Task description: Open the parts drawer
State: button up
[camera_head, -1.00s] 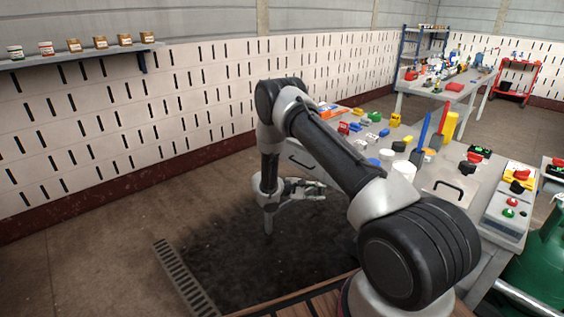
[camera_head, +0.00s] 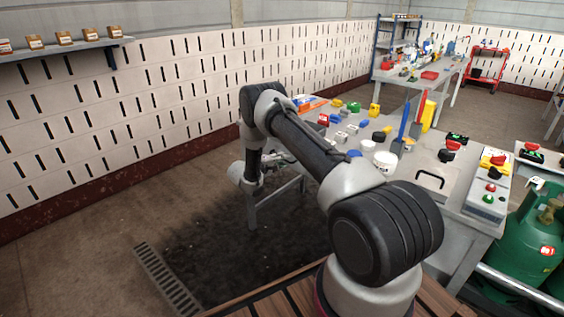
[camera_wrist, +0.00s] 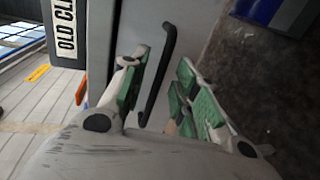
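The parts drawer shows in the wrist view as a grey front (camera_wrist: 194,28) with a long black bar handle (camera_wrist: 156,80). My gripper (camera_wrist: 161,72) is open, its green-padded fingers on either side of the handle. The handle lies between the pads with a visible gap on the right; I cannot tell whether the left finger touches it. In the head view my gripper (camera_head: 278,160) is at the near left side of the grey workbench, and my arm hides most of the drawer front there. I cannot tell whether the drawer is out at all.
The workbench top (camera_head: 345,150) holds several coloured parts, white tubs (camera_head: 385,162) and a control box (camera_head: 486,196). Green gas cylinders (camera_head: 530,245) stand at the right. A floor grate (camera_head: 166,281) and open dark floor lie at the left.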

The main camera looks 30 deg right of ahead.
jog(key=shift+d+f, duration=0.1)
jog(key=shift+d, duration=0.2)
jog(key=shift+c, duration=0.3)
grip_shut()
jog(key=shift+a, duration=0.1)
jog(key=f+v, duration=0.3)
jog(key=v, duration=1.2)
jog(key=a+f+v, duration=0.1)
jog(key=f+v, duration=0.2)
jog(key=v, duration=1.1)
jog(key=shift+s+a, duration=0.3)
jog(key=shift+a, duration=0.25)
jog(key=shift+o, duration=0.3)
grip_release()
